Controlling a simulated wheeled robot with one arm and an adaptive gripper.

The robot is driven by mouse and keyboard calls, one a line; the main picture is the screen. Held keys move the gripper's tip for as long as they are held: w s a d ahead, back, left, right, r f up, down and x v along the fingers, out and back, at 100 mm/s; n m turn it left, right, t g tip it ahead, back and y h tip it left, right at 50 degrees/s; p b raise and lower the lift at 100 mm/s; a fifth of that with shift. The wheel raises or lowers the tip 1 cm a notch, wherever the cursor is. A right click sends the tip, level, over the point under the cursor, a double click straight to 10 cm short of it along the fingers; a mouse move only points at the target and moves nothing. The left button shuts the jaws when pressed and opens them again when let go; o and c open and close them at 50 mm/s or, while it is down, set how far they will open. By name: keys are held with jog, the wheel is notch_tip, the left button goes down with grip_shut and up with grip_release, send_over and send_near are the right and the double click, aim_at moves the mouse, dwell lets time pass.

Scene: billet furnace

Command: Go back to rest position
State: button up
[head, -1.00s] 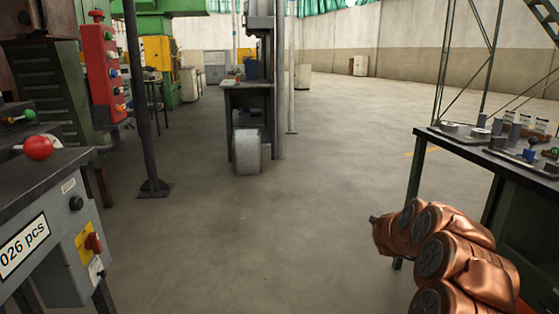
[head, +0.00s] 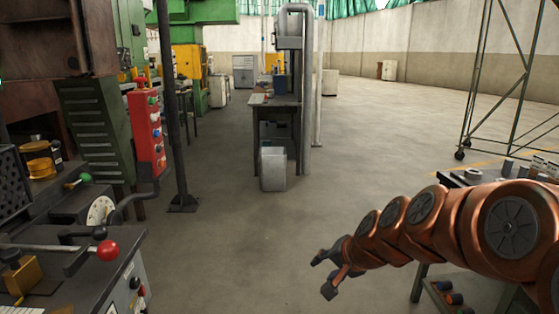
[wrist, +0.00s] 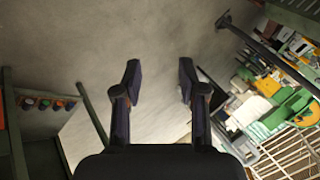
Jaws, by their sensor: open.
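My gripper (head: 335,274) is at the end of my copper-coloured arm in the head view, over the open floor left of the right-hand workbench. In the wrist view my gripper (wrist: 158,85) shows two dark fingers spread apart. Nothing is between them but grey floor. The arm reaches in from the right edge of the head view.
The right workbench (head: 455,180) is partly hidden behind my arm. At left stand a machine bench with a red ball knob (head: 107,250) and a red button panel (head: 147,130). A dark post (head: 173,110) stands on the floor. The middle floor (head: 250,235) is clear.

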jog(key=s+d+r+n+g+h+p, duration=0.1)
jog(key=s+d+r+n+g+p, duration=0.1)
jog(key=s, duration=0.9)
jog(key=s+d+r+n+g+h+p, duration=0.1)
jog(key=s+p, duration=0.4)
jog(key=s, duration=0.6)
jog(key=s+d+r+n+g+h+p, duration=0.2)
jog(key=s+d+r+n+g+p, duration=0.1)
jog(key=s, duration=0.9)
jog(key=shift+d+r+g+p, duration=0.7)
jog(key=shift+r+g, duration=0.2)
jog(key=shift+g, duration=0.3)
jog(key=shift+s, duration=0.1)
